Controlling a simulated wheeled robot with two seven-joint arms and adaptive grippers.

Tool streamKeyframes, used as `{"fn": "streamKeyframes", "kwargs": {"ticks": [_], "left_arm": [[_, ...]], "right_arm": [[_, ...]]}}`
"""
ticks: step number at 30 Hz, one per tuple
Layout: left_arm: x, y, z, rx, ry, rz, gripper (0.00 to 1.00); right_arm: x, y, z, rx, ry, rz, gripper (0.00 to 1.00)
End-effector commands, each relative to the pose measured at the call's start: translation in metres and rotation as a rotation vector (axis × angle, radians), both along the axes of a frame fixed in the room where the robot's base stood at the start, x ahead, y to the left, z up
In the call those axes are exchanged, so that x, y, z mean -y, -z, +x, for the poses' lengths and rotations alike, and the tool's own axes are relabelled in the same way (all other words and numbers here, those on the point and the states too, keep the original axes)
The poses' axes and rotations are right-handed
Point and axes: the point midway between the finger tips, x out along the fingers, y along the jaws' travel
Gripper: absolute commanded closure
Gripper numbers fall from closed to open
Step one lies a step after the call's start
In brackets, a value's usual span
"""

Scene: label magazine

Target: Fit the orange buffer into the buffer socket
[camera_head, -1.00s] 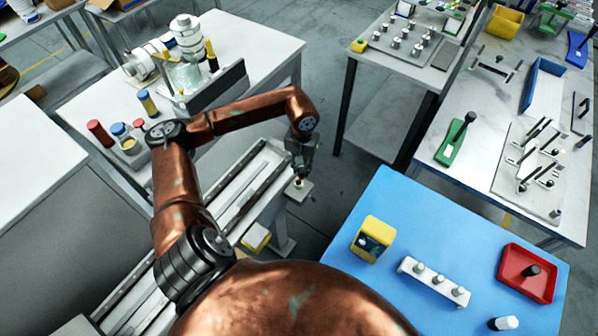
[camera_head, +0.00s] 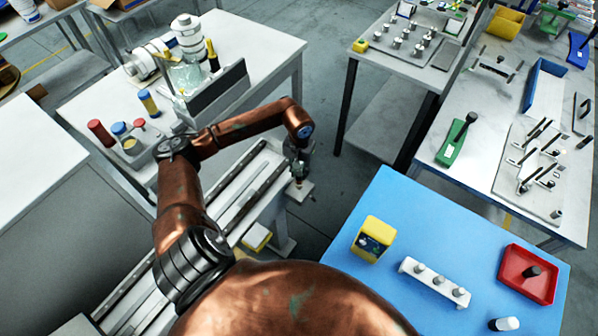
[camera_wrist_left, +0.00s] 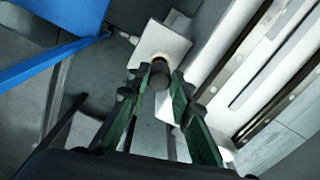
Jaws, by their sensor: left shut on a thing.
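My left gripper (camera_head: 298,180) points down over a small pale square plate (camera_head: 304,194) at the end of the rail bench. In the left wrist view, its green-sided fingers (camera_wrist_left: 160,82) are closed on a small round piece, which looks like the orange buffer (camera_wrist_left: 159,62); most of it looks dark and only an orange-tan edge shows. The piece is in front of the pale plate (camera_wrist_left: 172,46). I cannot tell whether it touches the plate, and I cannot make out the socket opening. My right gripper is not in view.
The bench with long rails (camera_head: 248,186) runs beside the gripper. A blue table (camera_head: 400,215) stands to the right, with a yellow box (camera_head: 373,238), a white holder (camera_head: 433,283) and a red tray (camera_head: 516,283). Open floor lies between.

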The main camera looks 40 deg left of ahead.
Motion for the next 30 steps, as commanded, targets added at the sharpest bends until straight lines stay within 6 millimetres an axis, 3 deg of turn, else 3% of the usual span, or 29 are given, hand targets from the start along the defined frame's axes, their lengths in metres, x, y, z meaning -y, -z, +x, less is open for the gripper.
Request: {"fn": "streamKeyframes", "kwargs": {"ticks": [2, 3, 10, 23, 30], "left_arm": [[0.0, 0.004, 0.0, 0.0, 0.0, 0.001, 1.0], [0.0, 0.004, 0.0, -0.001, 0.0, 0.001, 0.79], [0.0, 0.003, 0.0, 0.0, 0.0, 0.0, 0.63], [0.001, -0.005, 0.0, 0.001, 0.0, -0.002, 0.62], [-0.001, -0.051, 0.001, 0.004, 0.001, 0.004, 0.62]], "right_arm": [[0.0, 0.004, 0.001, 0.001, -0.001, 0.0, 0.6], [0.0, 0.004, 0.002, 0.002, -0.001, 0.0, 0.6], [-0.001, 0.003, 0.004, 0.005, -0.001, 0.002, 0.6], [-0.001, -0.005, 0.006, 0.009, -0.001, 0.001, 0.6], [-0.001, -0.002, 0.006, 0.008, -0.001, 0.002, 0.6]]}}
